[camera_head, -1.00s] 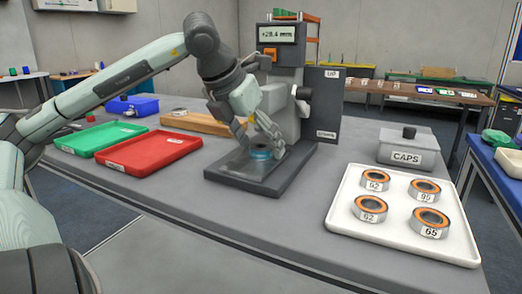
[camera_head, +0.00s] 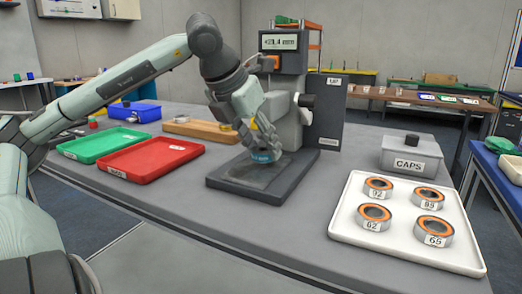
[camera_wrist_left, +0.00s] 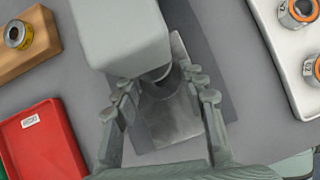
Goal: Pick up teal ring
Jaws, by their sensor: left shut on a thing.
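The teal ring (camera_head: 262,157) sits low at the gauge stand, just above or on its dark base plate (camera_head: 235,180); I cannot tell whether it touches. My left gripper (camera_head: 262,146) reaches down from above and is shut on the ring, its fingers hiding the ring's upper part. My right gripper is not in view.
The gauge stand's column (camera_head: 285,85) rises close behind the gripper. A red tray (camera_head: 150,160) and green tray (camera_head: 85,148) lie left, a wooden block (camera_head: 205,130) behind. A white tray (camera_head: 400,250) with several orange-rimmed rings and a CAPS box (camera_head: 408,153) stand right.

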